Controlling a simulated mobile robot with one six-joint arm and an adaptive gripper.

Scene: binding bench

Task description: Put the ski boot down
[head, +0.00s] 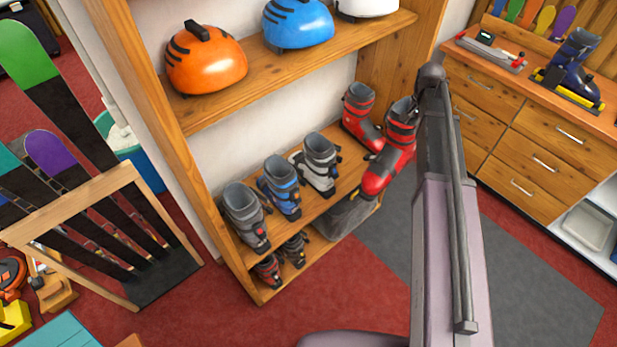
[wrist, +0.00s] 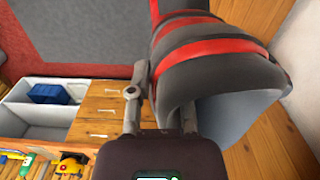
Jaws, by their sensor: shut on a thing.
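A red and black ski boot (head: 398,145) is at the right end of the lower boot shelf (head: 330,195), beside my arm in the head view. In the wrist view my gripper (wrist: 146,92) is shut on the boot's dark upper cuff (wrist: 200,60), with red bands showing. In the head view my gripper is hidden behind my arm. The held boot looks roughly upright, toe toward the lower left. I cannot tell if its sole touches the shelf. A matching red boot (head: 360,112) stands on the shelf just behind it.
Grey (head: 245,215), blue (head: 279,187) and silver (head: 319,162) boots stand left on the same shelf. Smaller boots (head: 293,250) and a grey bag (head: 345,215) are below. Helmets (head: 205,65) sit above. A wooden drawer bench (head: 520,140) is at right.

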